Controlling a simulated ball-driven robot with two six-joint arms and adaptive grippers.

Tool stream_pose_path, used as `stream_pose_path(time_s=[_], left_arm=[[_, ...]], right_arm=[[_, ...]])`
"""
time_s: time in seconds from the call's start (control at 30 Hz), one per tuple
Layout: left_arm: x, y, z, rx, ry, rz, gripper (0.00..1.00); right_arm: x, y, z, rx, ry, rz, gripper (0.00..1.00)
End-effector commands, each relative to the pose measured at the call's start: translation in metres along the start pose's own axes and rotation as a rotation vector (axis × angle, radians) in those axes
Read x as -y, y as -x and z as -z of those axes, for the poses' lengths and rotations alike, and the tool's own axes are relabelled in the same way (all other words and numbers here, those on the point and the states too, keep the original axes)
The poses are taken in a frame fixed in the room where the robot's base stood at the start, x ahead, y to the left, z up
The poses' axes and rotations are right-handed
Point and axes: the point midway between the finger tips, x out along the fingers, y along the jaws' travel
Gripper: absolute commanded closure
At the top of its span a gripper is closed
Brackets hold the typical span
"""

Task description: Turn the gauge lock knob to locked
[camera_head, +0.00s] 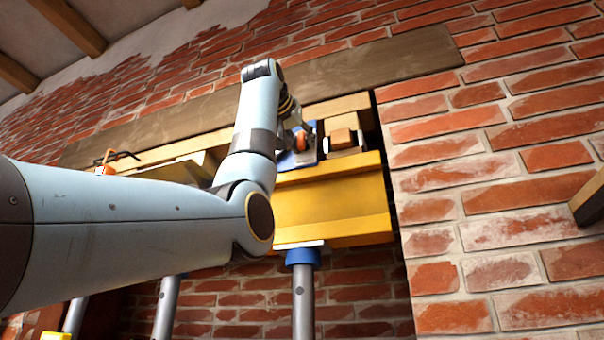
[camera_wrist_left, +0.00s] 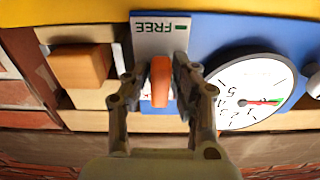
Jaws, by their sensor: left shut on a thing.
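The orange gauge lock knob (camera_wrist_left: 161,88) sits between the two fingers of my left gripper (camera_wrist_left: 161,76), which is shut on it. In the left wrist view the knob's bar stands upright in the picture. A white label plate (camera_wrist_left: 148,44) behind it reads FREE upside down, with a green mark. No other word on the plate shows. A round white gauge (camera_wrist_left: 245,110) with a red and green sector is to the right of the knob. In the head view the knob (camera_head: 301,143) shows small under my left gripper (camera_head: 300,128). My right gripper is out of view.
A blue backing plate (camera_wrist_left: 215,35) carries the gauge. A wooden block (camera_wrist_left: 80,66) stands left of the knob, close to my fingers. A yellow beam (camera_head: 335,205) runs below on grey props (camera_head: 303,300) with a blue collar. Brick wall (camera_head: 480,180) surrounds the opening.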

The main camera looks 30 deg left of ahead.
Motion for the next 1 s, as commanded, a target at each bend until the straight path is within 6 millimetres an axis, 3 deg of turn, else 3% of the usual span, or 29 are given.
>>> stream_pose_path(time_s=[0.63, 0.67, 0.73, 1.0], left_arm=[[-0.001, -0.002, -0.0042, 0.012, 0.046, -0.001, 1.0], [-0.001, -0.002, -0.0043, 0.012, 0.046, -0.001, 0.71], [-0.0009, -0.0018, -0.0039, 0.011, 0.046, -0.001, 0.62], [-0.0004, -0.0005, -0.0017, 0.005, 0.046, 0.0, 0.6]], right_arm=[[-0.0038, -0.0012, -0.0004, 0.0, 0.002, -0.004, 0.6], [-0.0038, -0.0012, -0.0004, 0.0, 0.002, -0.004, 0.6], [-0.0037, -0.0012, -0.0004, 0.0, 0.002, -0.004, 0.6], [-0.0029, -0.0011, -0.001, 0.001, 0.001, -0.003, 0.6]])
